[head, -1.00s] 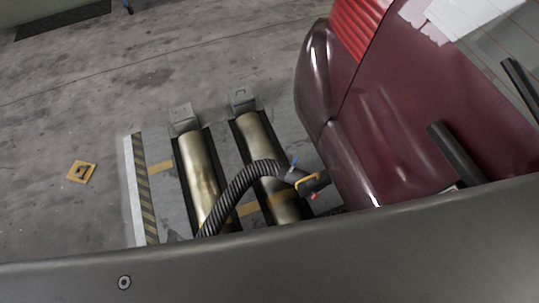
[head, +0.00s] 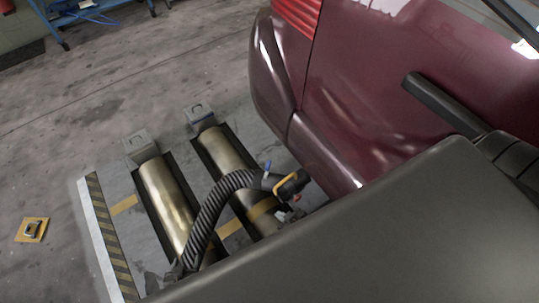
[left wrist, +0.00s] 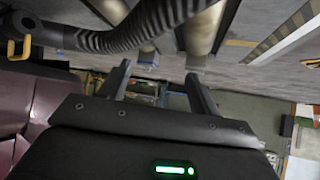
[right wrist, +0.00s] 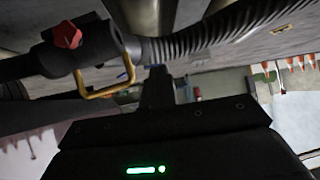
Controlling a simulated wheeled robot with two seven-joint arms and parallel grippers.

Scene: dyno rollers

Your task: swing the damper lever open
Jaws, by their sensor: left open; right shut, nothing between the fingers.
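A black ribbed hose (head: 212,205) ends in a dark nozzle with a yellow loop handle (head: 284,188) beside the car's rear bumper. A small red lever-like knob (right wrist: 68,35) sits on the nozzle in the right wrist view; I cannot tell for certain that it is the damper lever. My right gripper (right wrist: 157,75) is shut and empty, right of the yellow loop and apart from the red knob in the picture. My left gripper (left wrist: 158,72) is open and empty, its fingers below the hose in the left wrist view. Contact with the hose cannot be judged.
The dark red car (head: 375,85) fills the right. Two metal rollers (head: 165,200) lie in the floor, with a striped yellow-black edge (head: 108,240) to their left. A yellow floor plate (head: 32,229) and blue stand (head: 85,15) are further off. My dark arm part covers the lower right.

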